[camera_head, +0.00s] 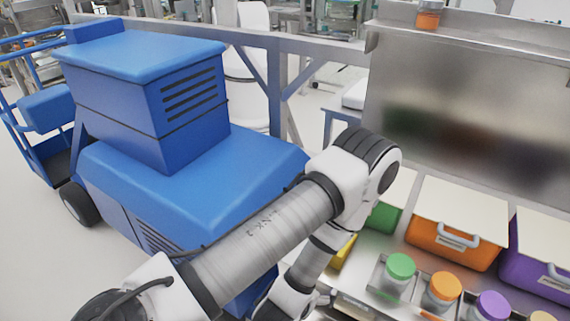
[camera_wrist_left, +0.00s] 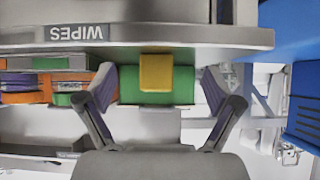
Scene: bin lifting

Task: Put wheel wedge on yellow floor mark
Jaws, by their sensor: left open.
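My left gripper (camera_wrist_left: 160,84) is open, its two fingers spread on either side of a yellow block (camera_wrist_left: 156,72) and a wider green piece (camera_wrist_left: 184,85) behind it. I cannot tell whether the fingers touch either one. In the head view, my left arm reaches over the bench and hides most of its gripper. A yellow piece (camera_head: 343,252) shows just beside the arm. I cannot tell for sure whether the yellow block is the wheel wedge. No yellow floor mark can be made out. My right gripper is out of view.
A blue wheeled vehicle (camera_head: 150,170) stands left of the bench. On the bench are a green bin (camera_head: 384,217), an orange bin (camera_head: 452,243), a purple bin (camera_head: 535,265) and several lidded jars. A grey edge with a WIPES label (camera_wrist_left: 75,33) crosses the wrist view. Floor at far left is clear.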

